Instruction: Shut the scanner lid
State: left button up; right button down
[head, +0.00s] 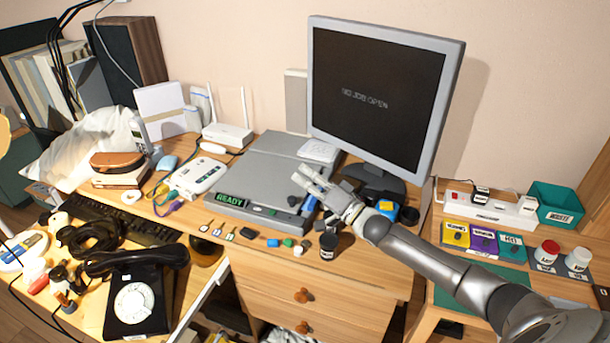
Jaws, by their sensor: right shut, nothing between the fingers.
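The scanner (262,207) is a flat grey box in the middle of the desk, with a green READY display (231,200) on its front left. Its grey lid (255,168) looks flat, lying down on the body; I cannot make out a gap between them. My right gripper (302,176) is shut and empty, over the right front part of the scanner, and hides some of that corner. Whether it touches the lid is not clear. My left gripper is not in view.
A monitor (376,95) stands behind and right of the scanner. A white label-like device (199,177) and a router (228,136) are to its left. Small coloured items and a dark jar (328,246) line the desk's front edge. A black dial phone (135,290) sits lower left.

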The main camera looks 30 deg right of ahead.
jog(key=shift+s+d+f, duration=0.2)
jog(key=shift+s+f, duration=0.05)
jog(key=shift+s, duration=0.3)
jog(key=r+v, duration=0.3)
jog(key=v, duration=1)
jog(key=shift+s+d, duration=0.25)
jog(key=shift+s, duration=0.25)
jog(key=shift+f, duration=0.1)
